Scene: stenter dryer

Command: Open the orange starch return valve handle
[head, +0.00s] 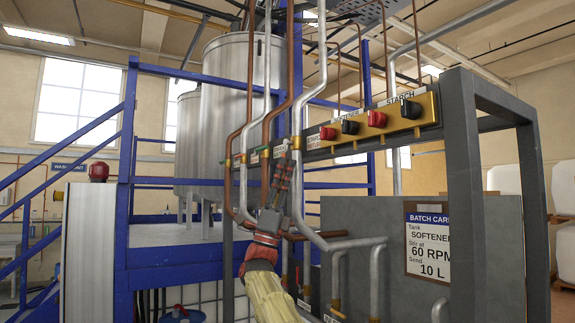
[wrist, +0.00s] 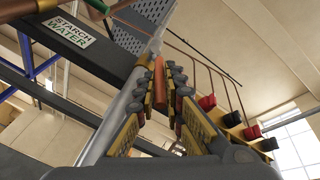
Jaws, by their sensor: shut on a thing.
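In the wrist view an orange handle (wrist: 159,79) stands upright between the two yellow-padded fingers of my gripper (wrist: 164,93). The fingers are shut on it, near a grey pipe that runs up on the left. In the head view my gripper (head: 284,165) points upward among the vertical pipes, just below the grey beam. The fingers and pipes hide most of the handle there, so its angle is hard to tell.
A yellow panel (head: 385,123) with red and black knobs is on the beam to the right. A STARCH WATER label (wrist: 66,31) is on the beam at upper left. Copper and grey pipes crowd my gripper. A batch card (head: 431,243) hangs lower right.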

